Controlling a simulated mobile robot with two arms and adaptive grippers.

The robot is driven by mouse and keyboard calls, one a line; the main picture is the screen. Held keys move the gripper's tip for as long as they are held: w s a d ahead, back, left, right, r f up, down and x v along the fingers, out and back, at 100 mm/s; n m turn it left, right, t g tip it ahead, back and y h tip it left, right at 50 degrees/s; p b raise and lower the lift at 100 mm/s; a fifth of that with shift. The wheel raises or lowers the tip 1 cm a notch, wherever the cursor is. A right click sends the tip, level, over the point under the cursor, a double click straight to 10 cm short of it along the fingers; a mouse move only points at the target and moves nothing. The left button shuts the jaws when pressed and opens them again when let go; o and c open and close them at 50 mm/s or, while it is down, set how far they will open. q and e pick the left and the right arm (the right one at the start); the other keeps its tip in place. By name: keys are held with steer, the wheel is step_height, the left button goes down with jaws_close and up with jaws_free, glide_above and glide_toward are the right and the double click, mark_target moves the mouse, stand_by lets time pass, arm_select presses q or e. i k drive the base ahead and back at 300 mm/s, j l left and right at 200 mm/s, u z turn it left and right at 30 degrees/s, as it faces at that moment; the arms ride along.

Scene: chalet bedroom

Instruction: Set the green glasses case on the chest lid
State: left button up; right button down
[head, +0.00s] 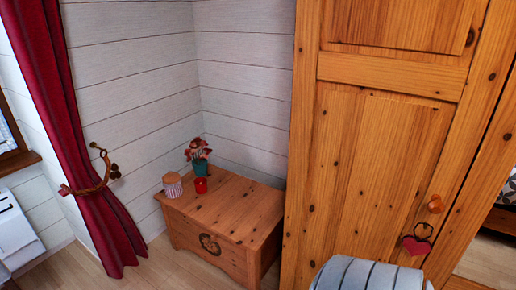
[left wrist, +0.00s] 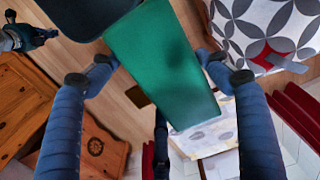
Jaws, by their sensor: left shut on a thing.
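The green glasses case (left wrist: 165,70) is large in the left wrist view, between the two blue fingers of my left gripper (left wrist: 157,66). The gripper is shut on it and holds it off the floor. The wooden chest (head: 215,248) stands in the corner in the head view, its flat lid (head: 232,207) closed. The chest's carved front also shows at the lower left of the left wrist view (left wrist: 97,147), apart from the case. A dark gripper-like shape, seemingly my right gripper (left wrist: 28,38), is at the upper left there; its jaws are unclear.
On the lid's left and back stand a striped jar (head: 172,185), a red candle (head: 201,186) and a teal flowerpot (head: 200,167). The lid's front and right are bare. A tall wooden wardrobe (head: 385,150) stands right of the chest, a red curtain (head: 75,110) left.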

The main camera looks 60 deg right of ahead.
mark_target(236, 214)
steer(key=k+z, duration=0.15)
steer(key=z, duration=3.75)
steer(key=j+z, duration=0.1)
steer(key=j, duration=0.4)
steer(key=k+j+z, duration=0.15)
steer(key=j, duration=0.3)
steer(key=j+z, duration=0.1)
steer(key=j, duration=0.4)
steer(key=k+j+z, duration=0.15)
steer(key=j, duration=0.3)
steer(key=j+z, duration=0.1)
steer(key=j, duration=0.4)
steer(key=k, duration=0.05)
